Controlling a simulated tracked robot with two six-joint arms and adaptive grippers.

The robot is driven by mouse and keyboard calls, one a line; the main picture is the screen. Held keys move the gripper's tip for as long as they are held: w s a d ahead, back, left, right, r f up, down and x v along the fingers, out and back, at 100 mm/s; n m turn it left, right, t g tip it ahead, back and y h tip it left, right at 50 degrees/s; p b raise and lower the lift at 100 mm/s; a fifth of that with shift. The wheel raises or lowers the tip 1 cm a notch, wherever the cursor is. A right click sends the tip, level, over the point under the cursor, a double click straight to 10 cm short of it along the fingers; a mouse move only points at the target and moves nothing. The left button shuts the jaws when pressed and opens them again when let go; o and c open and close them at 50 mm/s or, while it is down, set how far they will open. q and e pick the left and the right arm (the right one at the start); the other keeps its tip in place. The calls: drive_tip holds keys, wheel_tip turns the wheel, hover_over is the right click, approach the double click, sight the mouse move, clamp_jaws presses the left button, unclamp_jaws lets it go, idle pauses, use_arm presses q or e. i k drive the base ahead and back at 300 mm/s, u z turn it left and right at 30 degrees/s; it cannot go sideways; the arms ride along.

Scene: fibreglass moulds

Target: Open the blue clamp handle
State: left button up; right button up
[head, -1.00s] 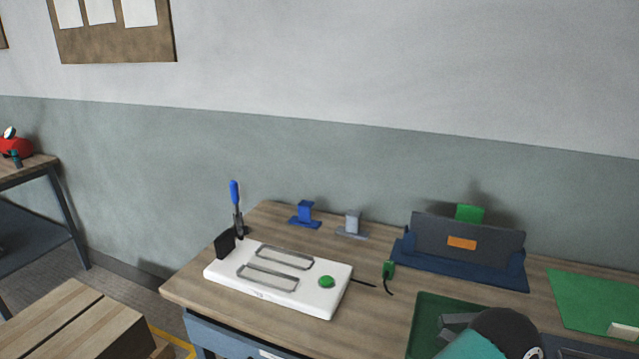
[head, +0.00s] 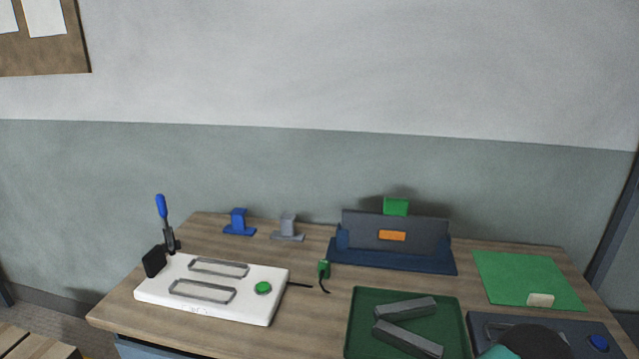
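The blue clamp handle (head: 161,206) stands upright on a dark metal toggle clamp (head: 171,241) at the back left of the bench. The clamp is behind the left end of a white fixture plate (head: 212,311), close to a black block (head: 154,261). The white plate carries two grey oblong frames and a green button (head: 263,288). Neither gripper shows; only a dark rounded part with teal, which looks like part of my arm, enters at the bottom right edge. Nothing is touching the handle.
Behind the plate stand a blue bracket (head: 239,223) and a grey bracket (head: 288,228). A green connector (head: 323,269) with a black cable is right of the plate. Further right are a blue-grey stand (head: 392,258), a green tray (head: 360,320) with grey bars, and a green mat (head: 520,276).

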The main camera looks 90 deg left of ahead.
sight(160, 198)
drive_tip(key=u, duration=0.15)
drive_tip(key=k, duration=2.85)
drive_tip(key=u, duration=1.3)
drive_tip(key=i, duration=1.05)
